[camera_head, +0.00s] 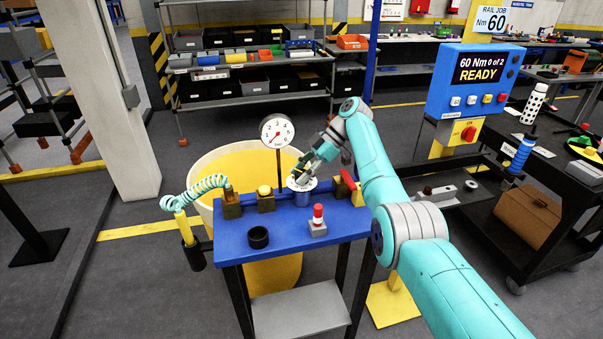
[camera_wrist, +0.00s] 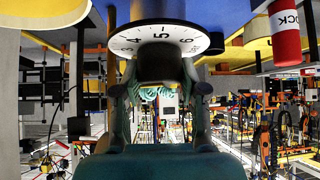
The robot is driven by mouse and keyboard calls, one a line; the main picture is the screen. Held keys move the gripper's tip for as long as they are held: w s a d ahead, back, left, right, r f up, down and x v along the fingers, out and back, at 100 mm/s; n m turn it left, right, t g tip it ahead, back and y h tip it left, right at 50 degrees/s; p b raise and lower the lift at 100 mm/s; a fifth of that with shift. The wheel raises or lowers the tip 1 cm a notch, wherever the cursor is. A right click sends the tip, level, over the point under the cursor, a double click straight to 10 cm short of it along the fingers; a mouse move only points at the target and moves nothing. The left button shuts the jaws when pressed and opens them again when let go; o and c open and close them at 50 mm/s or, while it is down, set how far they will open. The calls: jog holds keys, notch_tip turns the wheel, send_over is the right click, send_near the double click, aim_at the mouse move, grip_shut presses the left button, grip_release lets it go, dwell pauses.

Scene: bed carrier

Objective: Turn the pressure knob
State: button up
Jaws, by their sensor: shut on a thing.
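The pressure knob with its white numbered dial (camera_head: 301,184) sits on the blue bench top (camera_head: 285,244), between brass fittings. In the wrist view the dial (camera_wrist: 160,38) shows numbers around 4, 5 and 6, with a dark knob (camera_wrist: 160,65) in front of it. My gripper (camera_head: 305,170) comes down on the knob from above right. In the wrist view my gripper (camera_wrist: 165,90) has a finger on each side of the knob and is shut on it. A round pressure gauge (camera_head: 277,131) with a red needle stands on a stem behind.
A red-topped button (camera_head: 318,214) and a black ring (camera_head: 258,237) are on the bench top. A red lever (camera_head: 349,181) stands close right of the dial. A teal coiled hose (camera_head: 195,190) hangs at the left. A yellow-lined bin (camera_head: 245,160) stands behind.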

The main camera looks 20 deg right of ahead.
jog(key=o, duration=1.2)
jog(key=shift+c, duration=0.2)
jog(key=shift+m+t, duration=0.3)
